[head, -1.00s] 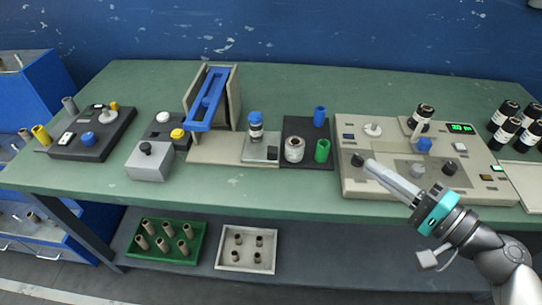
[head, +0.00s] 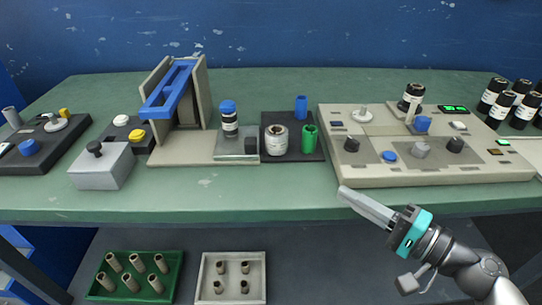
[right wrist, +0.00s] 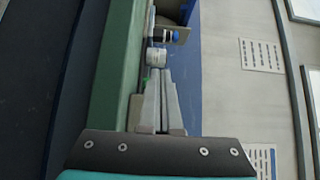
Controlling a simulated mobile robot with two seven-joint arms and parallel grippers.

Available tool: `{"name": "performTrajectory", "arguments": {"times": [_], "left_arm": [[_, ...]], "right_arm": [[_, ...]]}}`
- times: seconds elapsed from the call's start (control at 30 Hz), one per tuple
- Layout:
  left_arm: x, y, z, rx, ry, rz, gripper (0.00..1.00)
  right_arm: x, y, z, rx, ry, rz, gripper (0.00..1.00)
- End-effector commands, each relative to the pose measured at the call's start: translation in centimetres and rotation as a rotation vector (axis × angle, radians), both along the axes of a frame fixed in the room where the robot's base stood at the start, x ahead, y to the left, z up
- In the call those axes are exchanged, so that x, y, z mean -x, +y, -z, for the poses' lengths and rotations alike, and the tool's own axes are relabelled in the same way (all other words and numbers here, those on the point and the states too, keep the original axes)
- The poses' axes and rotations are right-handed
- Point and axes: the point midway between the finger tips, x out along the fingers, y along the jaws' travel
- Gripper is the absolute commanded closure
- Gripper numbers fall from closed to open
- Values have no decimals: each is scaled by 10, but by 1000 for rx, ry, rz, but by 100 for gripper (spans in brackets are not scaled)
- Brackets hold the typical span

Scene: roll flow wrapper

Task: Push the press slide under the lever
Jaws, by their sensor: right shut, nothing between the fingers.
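The press slide (head: 226,154) is a grey plate with a black knob (head: 251,146) at its right end. A dark bottle with a white label and blue cap (head: 229,117) stands upright on it. The slide lies on the beige press base (head: 180,152), to the right of the blue lever (head: 169,88), which is raised and slanted between beige posts. My right gripper (head: 343,191) is shut and empty at the bench's front edge, right of the slide and apart from it. It also shows in the right wrist view (right wrist: 158,85). My left gripper is out of view.
A dark mat (head: 292,153) with a white roll (head: 276,140), a green cup (head: 309,138) and a blue cup (head: 301,107) lies between slide and gripper. A beige control panel (head: 370,178) with knobs is behind the gripper. A grey box (head: 101,167) stands left of the press.

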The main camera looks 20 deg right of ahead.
Motion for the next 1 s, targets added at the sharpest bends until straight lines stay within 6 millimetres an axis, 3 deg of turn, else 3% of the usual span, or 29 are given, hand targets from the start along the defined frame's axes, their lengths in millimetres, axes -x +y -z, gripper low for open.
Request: {"name": "performTrajectory", "arguments": {"times": [0.43, 1.0], "left_arm": [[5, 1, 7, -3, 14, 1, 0], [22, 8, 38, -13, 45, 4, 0]], "right_arm": [[-58, 32, -3, 2, -3, -2, 100], [-131, 72, -3, 1, -3, 0, 100]]}}
